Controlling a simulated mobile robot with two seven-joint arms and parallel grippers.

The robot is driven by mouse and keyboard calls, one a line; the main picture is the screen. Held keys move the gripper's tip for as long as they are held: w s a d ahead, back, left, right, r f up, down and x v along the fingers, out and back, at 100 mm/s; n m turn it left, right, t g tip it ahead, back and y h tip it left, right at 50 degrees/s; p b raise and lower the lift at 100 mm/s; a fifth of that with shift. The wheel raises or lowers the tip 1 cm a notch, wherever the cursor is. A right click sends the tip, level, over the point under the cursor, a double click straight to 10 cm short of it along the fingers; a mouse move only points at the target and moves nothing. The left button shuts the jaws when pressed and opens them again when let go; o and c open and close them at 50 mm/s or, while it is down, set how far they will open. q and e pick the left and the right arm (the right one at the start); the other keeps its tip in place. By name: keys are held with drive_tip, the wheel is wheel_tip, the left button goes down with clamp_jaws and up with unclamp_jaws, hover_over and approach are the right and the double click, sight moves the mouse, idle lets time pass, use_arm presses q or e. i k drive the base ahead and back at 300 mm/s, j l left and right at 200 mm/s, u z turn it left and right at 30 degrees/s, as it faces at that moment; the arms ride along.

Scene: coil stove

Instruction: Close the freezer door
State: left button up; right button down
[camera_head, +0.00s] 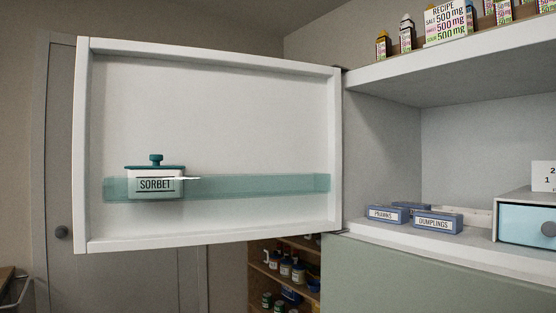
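The freezer door (215,90) stands wide open on the left, its white inner side facing me. It is hinged at its right edge to the freezer compartment (460,135), whose inside shows on the right. A teal see-through shelf rail (260,186) runs across the door's inside. A white sorbet tub (155,185) with a teal lid sits behind the rail at the left. Neither of my grippers is in view.
Blue boxes of prawns (384,214) and dumplings (438,222) lie on the freezer floor, beside a light-blue drawer (527,222) at the right. Bottles and a recipe box (447,24) stand on top. A grey room door (60,150) and a stocked shelf (285,270) are behind.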

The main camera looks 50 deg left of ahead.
sight(258, 140)
drive_tip(key=k+j+z, duration=0.1)
drive_tip(key=j, duration=0.35)
drive_tip(key=k+j, duration=0.25)
drive_tip(key=j, duration=0.25)
drive_tip(key=k+j+z, duration=0.15)
drive_tip(key=j, duration=0.3)
drive_tip(key=k+j+z, duration=0.1)
drive_tip(key=j, duration=0.35)
drive_tip(key=k+j, duration=0.3)
drive_tip(key=k+j+z, duration=0.15)
drive_tip(key=j, duration=0.35)
drive_tip(key=k+j+z, duration=0.1)
drive_tip(key=j, duration=0.3)
drive_tip(key=k+j, duration=0.2)
drive_tip(key=j, duration=0.15)
drive_tip(key=j+z, duration=0.25)
drive_tip(key=j, duration=0.55)
drive_tip(key=j+z, duration=0.15)
drive_tip(key=j, duration=1.35)
